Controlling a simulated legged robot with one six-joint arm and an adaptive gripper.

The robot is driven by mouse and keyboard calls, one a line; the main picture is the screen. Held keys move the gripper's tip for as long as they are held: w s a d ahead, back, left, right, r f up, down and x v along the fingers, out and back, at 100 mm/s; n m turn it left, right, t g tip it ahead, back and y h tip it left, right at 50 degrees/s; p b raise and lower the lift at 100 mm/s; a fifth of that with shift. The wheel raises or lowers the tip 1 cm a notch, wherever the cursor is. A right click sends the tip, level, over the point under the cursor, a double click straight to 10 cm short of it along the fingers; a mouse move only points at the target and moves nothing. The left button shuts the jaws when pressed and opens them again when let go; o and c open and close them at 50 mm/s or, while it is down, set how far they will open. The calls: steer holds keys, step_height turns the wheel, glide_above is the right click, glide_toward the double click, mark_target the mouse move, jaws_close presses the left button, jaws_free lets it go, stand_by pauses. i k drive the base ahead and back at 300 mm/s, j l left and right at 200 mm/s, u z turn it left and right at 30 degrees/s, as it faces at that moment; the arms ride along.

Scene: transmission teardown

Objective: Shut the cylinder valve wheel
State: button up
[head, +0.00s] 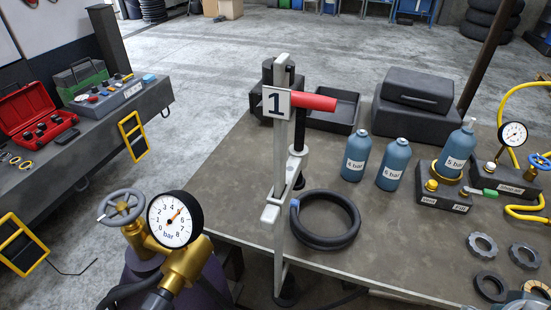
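The cylinder valve wheel (122,207) is a grey-blue spoked handwheel at the lower left of the head view. It sits on a brass valve body (150,245). A round pressure gauge (174,220) marked in bar is on the same valve, and its red needle points up and right, between 4 and 6. A dark purple cylinder (140,272) shows below the valve, partly hidden and cut off by the frame's bottom. Nothing touches the wheel. From this picture I cannot tell how far the valve is turned. My gripper is not in view.
A bar clamp (282,180) with a red handle and a "1" tag stands at the table's (240,200) left edge, right of the valve. Several blue bottles (356,158), a black hose ring (325,218) and another handwheel (540,160) are on the table. A bench (100,120) stands left.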

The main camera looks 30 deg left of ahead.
mark_target(122, 208)
steer(key=k+j+u, duration=0.2)
steer(key=u, duration=2.15)
steer(key=k+j+z, duration=0.15)
steer(key=i+j, duration=0.05)
steer(key=j, duration=0.05)
